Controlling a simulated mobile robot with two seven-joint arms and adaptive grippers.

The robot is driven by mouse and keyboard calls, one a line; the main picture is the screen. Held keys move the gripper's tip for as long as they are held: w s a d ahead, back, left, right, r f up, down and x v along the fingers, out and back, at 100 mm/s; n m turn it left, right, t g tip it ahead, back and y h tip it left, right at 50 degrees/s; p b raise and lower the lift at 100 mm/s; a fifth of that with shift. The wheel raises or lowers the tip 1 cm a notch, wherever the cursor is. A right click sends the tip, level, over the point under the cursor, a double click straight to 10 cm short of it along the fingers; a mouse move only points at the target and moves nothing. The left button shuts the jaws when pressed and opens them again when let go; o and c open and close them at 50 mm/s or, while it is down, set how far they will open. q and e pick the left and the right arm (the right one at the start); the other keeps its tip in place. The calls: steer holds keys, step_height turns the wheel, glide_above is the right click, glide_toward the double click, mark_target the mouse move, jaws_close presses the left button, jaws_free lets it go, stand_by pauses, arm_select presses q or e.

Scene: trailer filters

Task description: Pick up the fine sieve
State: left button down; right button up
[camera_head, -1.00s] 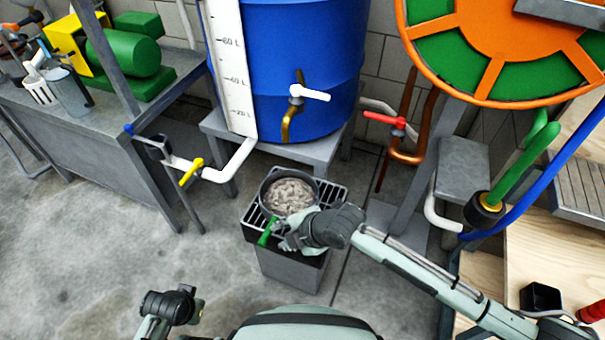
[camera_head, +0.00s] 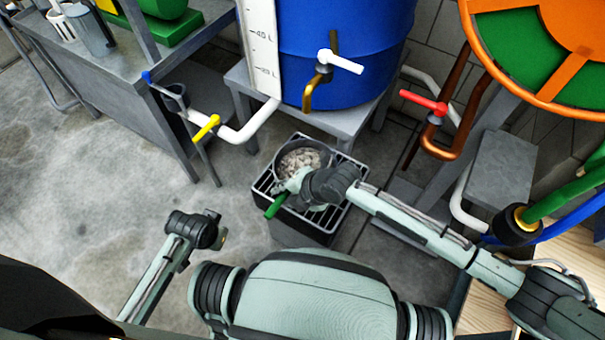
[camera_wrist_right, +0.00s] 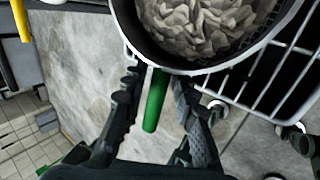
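The sieve (camera_head: 302,157) is a round dark-rimmed pan filled with grey chips, with a green handle (camera_head: 276,206). It rests on the barred top of a grey bin (camera_head: 330,222). In the right wrist view the pan (camera_wrist_right: 200,62) is at the top and the green handle (camera_wrist_right: 155,102) points down. My right gripper (camera_wrist_right: 152,95) is open, with one finger on each side of the handle and a gap visible on the left. In the head view the right gripper (camera_head: 290,186) partly hides the pan's near side. My left gripper (camera_head: 212,232) is low at the left, away from the sieve; its fingers are unclear.
A blue tank (camera_head: 340,50) on a grey stand (camera_head: 240,75) is behind the bin, with a white-handled tap (camera_head: 340,62). A yellow-handled valve (camera_head: 206,128) and a red-handled valve (camera_head: 425,102) flank it. A workbench (camera_head: 110,85) stands at the left. Floor at the left is clear.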

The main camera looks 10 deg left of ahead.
steer(key=shift+w+a+f, duration=0.1)
steer(key=shift+a+f, duration=0.1)
steer(key=shift+f, duration=0.1)
steer(key=shift+c, duration=0.4)
jaws_close()
steer(key=shift+r, duration=0.1)
steer(key=shift+r, duration=0.1)
